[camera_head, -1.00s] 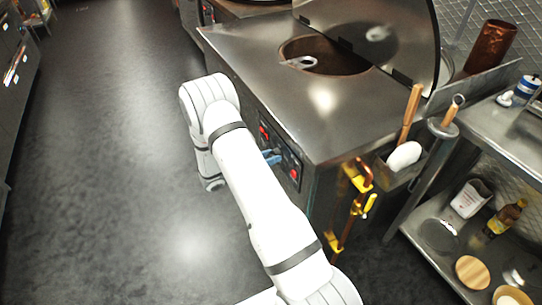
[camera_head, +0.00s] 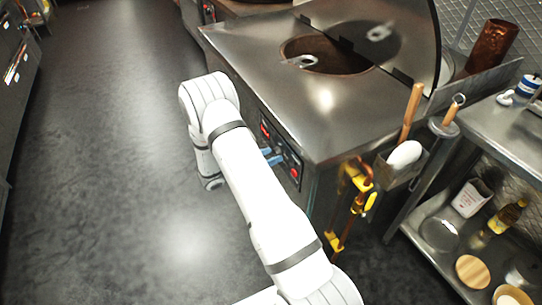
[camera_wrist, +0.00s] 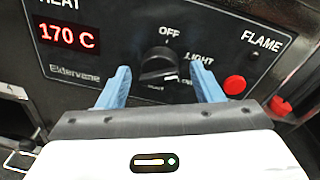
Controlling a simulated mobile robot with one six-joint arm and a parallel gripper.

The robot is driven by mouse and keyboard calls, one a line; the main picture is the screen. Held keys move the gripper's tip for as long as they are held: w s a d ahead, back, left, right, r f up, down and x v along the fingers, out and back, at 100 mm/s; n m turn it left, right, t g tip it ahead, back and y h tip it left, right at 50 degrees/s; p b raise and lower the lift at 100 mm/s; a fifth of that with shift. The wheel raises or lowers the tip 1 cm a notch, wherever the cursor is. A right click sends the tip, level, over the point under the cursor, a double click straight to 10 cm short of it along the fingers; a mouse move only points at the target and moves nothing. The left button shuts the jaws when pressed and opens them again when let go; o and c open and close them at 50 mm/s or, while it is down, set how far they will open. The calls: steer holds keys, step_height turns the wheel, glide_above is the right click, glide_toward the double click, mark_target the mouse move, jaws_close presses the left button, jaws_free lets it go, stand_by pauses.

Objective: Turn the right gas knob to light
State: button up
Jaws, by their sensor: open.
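The black gas knob (camera_wrist: 158,64) sits on the dark control panel in the wrist view, with the labels OFF above it and LIGHT to its upper right. A white mark shows on the knob's lower right part. My gripper (camera_wrist: 160,82) is open, with one blue finger on each side of the knob and no clear contact. The right finger covers part of the panel near LIGHT. In the head view my gripper (camera_head: 271,155) is at the front panel of the tandoor (camera_head: 240,50), and my arm hides the knob.
A red button (camera_wrist: 235,85) is right of the right finger, below the FLAME label. A red display (camera_wrist: 68,36) reads 170 C at left. Yellow gas valves and pipe (camera_head: 350,195) stand at the tandoor's corner. A steel shelf (camera_head: 420,245) is at right. The floor at left is clear.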

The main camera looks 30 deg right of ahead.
steer(key=a, duration=0.7)
steer(key=shift+s+a+r+b, duration=0.25)
steer(key=shift+s+r+b, duration=0.05)
